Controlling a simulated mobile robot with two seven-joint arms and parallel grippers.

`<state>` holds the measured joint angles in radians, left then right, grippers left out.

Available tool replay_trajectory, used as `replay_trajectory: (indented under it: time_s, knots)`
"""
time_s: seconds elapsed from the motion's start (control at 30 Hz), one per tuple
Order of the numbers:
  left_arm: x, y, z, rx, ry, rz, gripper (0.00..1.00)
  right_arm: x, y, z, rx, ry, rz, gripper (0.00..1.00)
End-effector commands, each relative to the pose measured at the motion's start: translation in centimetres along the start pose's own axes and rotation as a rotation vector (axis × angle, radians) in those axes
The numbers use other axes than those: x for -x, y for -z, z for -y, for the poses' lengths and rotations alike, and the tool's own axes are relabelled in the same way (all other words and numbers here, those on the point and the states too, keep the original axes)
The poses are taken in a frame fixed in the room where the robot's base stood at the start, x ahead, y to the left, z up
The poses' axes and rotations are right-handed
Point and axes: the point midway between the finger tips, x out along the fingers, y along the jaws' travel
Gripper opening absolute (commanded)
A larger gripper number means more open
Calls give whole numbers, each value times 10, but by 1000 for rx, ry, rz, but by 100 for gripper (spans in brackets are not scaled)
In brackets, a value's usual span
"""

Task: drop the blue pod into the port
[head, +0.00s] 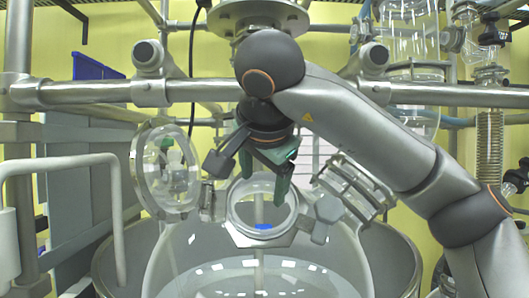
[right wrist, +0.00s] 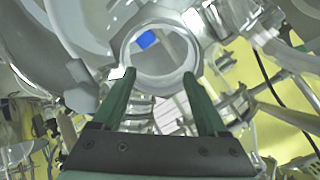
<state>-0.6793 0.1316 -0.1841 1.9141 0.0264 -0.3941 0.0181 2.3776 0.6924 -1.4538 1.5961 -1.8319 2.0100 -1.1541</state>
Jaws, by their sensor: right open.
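The blue pod (head: 264,227) shows as a small blue patch within the outline of the round port (head: 262,241) on the glass reactor. In the right wrist view the pod (right wrist: 147,39) shows through the port ring (right wrist: 160,84), beyond the fingertips. Its exact depth below the rim cannot be told. My right gripper (head: 264,178) is just above the port, pointing down at it. Its green fingers are apart with nothing between them, as the right wrist view (right wrist: 158,75) also shows. My left gripper is not in view.
An open round glass lid (head: 166,170) stands left of the port. A clamped glass nozzle (head: 352,186) is close on the right. A horizontal steel rail (head: 90,93) crosses behind. A coiled condenser (head: 489,145) and glassware stand at right, blue bins (head: 95,67) at left.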

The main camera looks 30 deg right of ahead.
Motion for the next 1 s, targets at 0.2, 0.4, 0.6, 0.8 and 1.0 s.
replay_trajectory:
  time_s: [0.2, 0.4, 0.6, 0.8, 1.0]
  knots:
    - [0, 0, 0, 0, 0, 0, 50, 40, 1, 0, -2, 4, -4, 76]
    - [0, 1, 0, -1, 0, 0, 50, 70, 0, 0, -2, 2, -3, 76]
    - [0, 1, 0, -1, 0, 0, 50, 86, 0, 0, -1, 0, -1, 76]
    - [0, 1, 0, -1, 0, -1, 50, 88, 0, 0, -1, -2, 0, 76]
    - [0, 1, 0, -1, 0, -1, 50, 88, 0, 0, 0, -1, 0, 76]
